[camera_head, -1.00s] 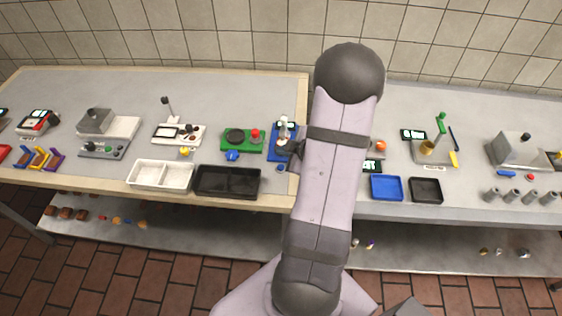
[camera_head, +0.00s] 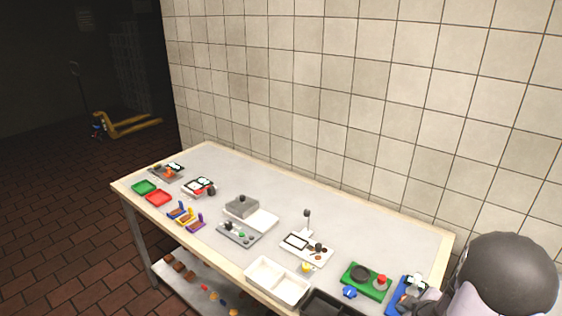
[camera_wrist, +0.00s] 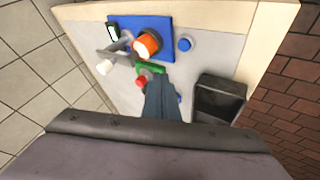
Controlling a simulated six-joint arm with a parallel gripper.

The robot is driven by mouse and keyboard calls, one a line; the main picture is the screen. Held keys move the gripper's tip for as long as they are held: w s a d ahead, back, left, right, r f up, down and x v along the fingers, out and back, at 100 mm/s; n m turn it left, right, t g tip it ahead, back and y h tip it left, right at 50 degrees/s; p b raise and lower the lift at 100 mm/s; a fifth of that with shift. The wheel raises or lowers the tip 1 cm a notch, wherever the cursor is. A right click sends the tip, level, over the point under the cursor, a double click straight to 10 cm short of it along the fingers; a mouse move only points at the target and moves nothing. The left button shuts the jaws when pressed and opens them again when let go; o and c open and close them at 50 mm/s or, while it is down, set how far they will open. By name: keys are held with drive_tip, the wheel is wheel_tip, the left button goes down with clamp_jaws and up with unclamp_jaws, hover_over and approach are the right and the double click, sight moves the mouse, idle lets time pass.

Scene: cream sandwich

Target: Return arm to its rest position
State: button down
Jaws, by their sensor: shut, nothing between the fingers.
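My gripper (camera_wrist: 160,82) shows in the wrist view as dark fingers, shut and empty. Its tips are over the table beside the blue board (camera_wrist: 165,24), in front of the green board (camera_wrist: 152,67) in that picture. The blue board carries an orange-and-white round part (camera_wrist: 148,44). In the head view my arm is a dark rounded joint at the lower right corner. It partly covers the blue board (camera_head: 397,296) there, and the gripper's fingertips cannot be made out.
A black tray (camera_wrist: 220,101) lies near the table edge. A metal lever with a white knob (camera_wrist: 105,67) sticks out by the blue board. Several stations and a white tray (camera_head: 276,280) line the table (camera_head: 340,230). A tiled wall stands behind; dark floor is open at left.

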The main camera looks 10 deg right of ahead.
drive_tip(key=s+a+r+m+g, duration=0.2)
drive_tip(key=s+a, duration=0.3)
drive_tip(key=a, duration=0.3)
drive_tip(key=s+a+r+m+g+y, duration=0.1)
drive_tip(key=s+a+m+g, duration=0.1)
drive_tip(key=s+a, duration=0.3)
drive_tip(key=s+a+r+m+g, duration=0.2)
drive_tip(key=s+a, duration=0.3)
drive_tip(key=a, duration=0.7)
drive_tip(key=shift+r+m+g+y, duration=0.3)
drive_tip(key=shift+r+m+g, duration=0.1)
drive_tip(key=shift+g, duration=0.5)
